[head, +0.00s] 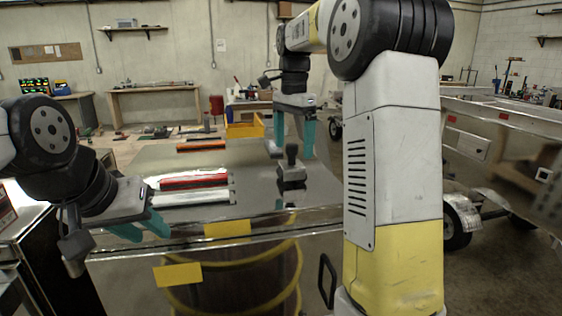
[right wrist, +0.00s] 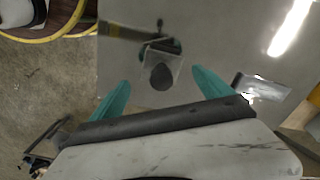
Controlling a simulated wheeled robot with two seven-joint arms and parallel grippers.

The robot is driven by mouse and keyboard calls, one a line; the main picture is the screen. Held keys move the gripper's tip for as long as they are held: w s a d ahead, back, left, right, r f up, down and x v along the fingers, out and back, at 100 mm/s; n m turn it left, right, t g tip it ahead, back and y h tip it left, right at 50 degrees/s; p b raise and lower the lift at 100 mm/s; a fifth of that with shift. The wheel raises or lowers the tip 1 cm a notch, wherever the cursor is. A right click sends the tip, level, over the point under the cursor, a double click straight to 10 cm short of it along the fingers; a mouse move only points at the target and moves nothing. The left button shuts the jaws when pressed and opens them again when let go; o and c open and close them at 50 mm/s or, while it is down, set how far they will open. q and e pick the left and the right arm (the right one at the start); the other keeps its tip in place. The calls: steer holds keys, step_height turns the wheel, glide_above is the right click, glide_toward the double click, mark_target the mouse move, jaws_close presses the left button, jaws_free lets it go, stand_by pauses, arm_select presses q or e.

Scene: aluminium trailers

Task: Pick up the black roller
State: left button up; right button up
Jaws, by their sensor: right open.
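The black roller (head: 291,173) stands upright on the grey metal table top, its dark knobbed handle pointing up. It also shows in the right wrist view (right wrist: 161,74), seen from above between the two teal fingertips. My right gripper (head: 292,150) is open and points down over the roller, with its fingers apart on either side of the handle. The fingers do not appear to touch it. My left gripper (head: 146,236) is at the table's front left edge, its teal fingers apart and empty, away from the roller.
A red-and-silver tool (head: 193,181) and a silver bar (head: 190,197) lie left of the roller. An orange-handled tool (head: 201,145) lies farther back. A yellow label (head: 227,228) is on the table's front edge. A trailer (head: 500,120) stands at right. The table around the roller is mostly clear.

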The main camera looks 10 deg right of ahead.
mark_target(291, 164)
steer(key=f, duration=0.5)
steer(key=shift+w+a+f, duration=0.1)
steer(key=shift+a+f, duration=0.1)
steer(key=shift+f, duration=0.15)
steer(key=c, duration=1.7)
